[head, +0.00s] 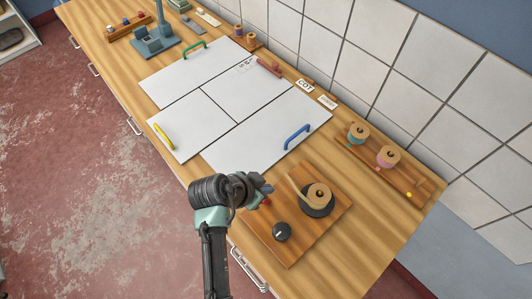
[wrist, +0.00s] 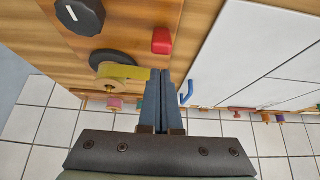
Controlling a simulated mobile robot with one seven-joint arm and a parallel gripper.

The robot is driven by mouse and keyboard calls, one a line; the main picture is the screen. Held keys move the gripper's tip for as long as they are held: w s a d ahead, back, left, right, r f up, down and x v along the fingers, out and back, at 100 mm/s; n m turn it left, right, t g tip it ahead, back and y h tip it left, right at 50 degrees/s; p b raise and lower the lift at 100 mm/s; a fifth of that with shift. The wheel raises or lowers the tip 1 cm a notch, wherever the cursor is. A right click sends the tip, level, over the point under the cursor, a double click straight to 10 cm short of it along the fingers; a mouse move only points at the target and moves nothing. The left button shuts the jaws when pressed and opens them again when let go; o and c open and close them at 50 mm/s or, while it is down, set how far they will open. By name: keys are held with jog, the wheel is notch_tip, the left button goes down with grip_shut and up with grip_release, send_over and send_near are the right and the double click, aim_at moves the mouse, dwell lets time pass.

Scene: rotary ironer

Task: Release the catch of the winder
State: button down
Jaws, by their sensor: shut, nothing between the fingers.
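The winder is a wooden board (head: 289,250) at the near right of the counter. It carries a tan spool (head: 319,195) on a dark disc (head: 317,211), with a pale strip or arm (head: 296,190) reaching from it towards my gripper. A black knob (head: 282,232) with a white mark sits at its front; it also shows in the wrist view (wrist: 80,16). A small red block (wrist: 162,40), perhaps the catch, is mostly hidden by my gripper in the head view. My gripper (head: 267,188) is shut and empty above the board's left edge. In the wrist view its fingertips (wrist: 160,73) appear beside the strip's end (wrist: 138,74); contact is unclear.
White panels (head: 240,90) with green, yellow and blue handles (head: 297,136) lie left of the board. A wooden rack (head: 385,172) with two spools stands behind it, before the tiled wall (head: 400,60). A grey device (head: 155,42) stands at the far end.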

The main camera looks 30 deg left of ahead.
jog(key=shift+r, duration=0.4)
jog(key=shift+w+d+r+p, duration=0.2)
jog(key=shift+w+r+p, duration=0.05)
jog(key=shift+w+p, duration=0.1)
jog(key=w+b+v, duration=0.1)
jog(key=v, duration=0.8)
jog(key=shift+d+r, duration=0.2)
jog(key=shift+r, duration=0.3)
